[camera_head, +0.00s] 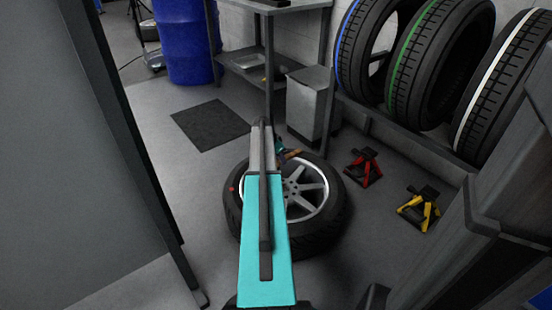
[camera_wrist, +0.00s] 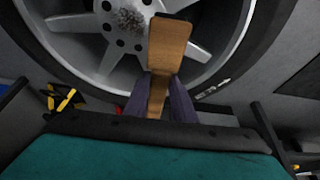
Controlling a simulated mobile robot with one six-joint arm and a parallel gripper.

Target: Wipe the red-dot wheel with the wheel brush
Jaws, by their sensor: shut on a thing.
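The wheel (camera_head: 335,213) lies flat on the floor, a black tyre around a silver spoked rim, with a red dot on its left sidewall. It fills the upper part of the wrist view (camera_wrist: 236,62), where a speckled brownish patch shows at the hub. My gripper (camera_wrist: 158,98) is shut on the wooden handle of the wheel brush (camera_wrist: 170,48), which points toward the hub. In the head view my gripper (camera_head: 281,150) is small and partly hidden by my arm, over the wheel's far edge. I cannot tell whether the brush touches the wheel; its bristles are not clearly visible.
A red jack stand (camera_head: 364,167) and a yellow jack stand (camera_head: 420,207) stand right of the wheel. Tyres with blue, green and white stripes (camera_head: 437,65) are racked behind. A grey bin (camera_head: 309,103), workbench (camera_head: 285,8), blue drum (camera_head: 184,42) and dark mat (camera_head: 208,124) lie beyond. A grey panel (camera_head: 70,150) is at left.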

